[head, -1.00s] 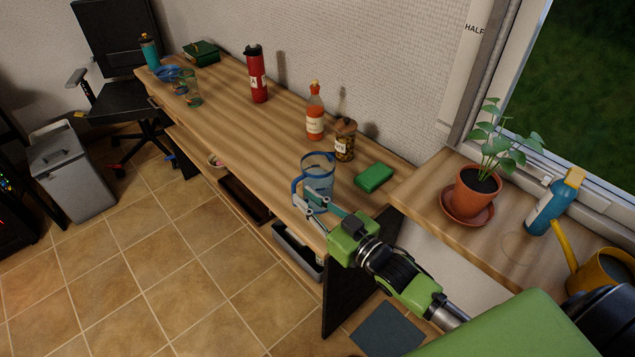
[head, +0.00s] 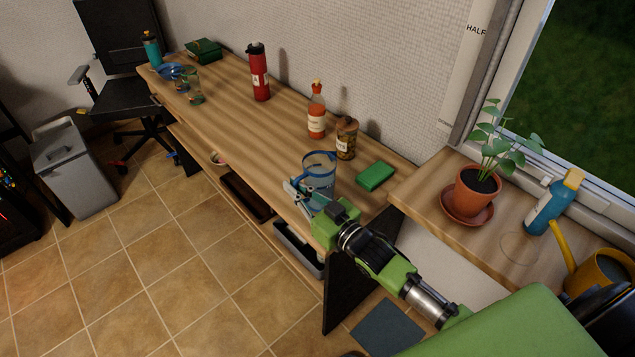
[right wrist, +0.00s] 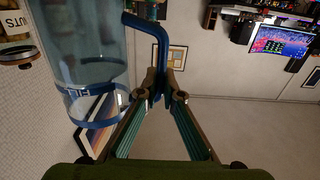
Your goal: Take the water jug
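The water jug (head: 321,172) is clear with a blue rim and a blue handle, and stands near the right end of the long wooden desk (head: 225,110). My right gripper (head: 292,187) is at the jug's handle side, low beside its body. In the right wrist view, the jug's clear body (right wrist: 90,50) fills the upper left. There the fingertips of my right gripper (right wrist: 160,82) close in on both sides of the blue handle, with little gap left. The head view hides part of the handle and lower jug behind the gripper. My left gripper is not in view.
A green block (head: 376,176), a nuts jar (head: 346,140) and an orange sauce bottle (head: 316,112) stand close behind the jug. A red bottle (head: 259,75) is farther back. A potted plant (head: 477,190) stands on the right shelf. The desk's middle is clear.

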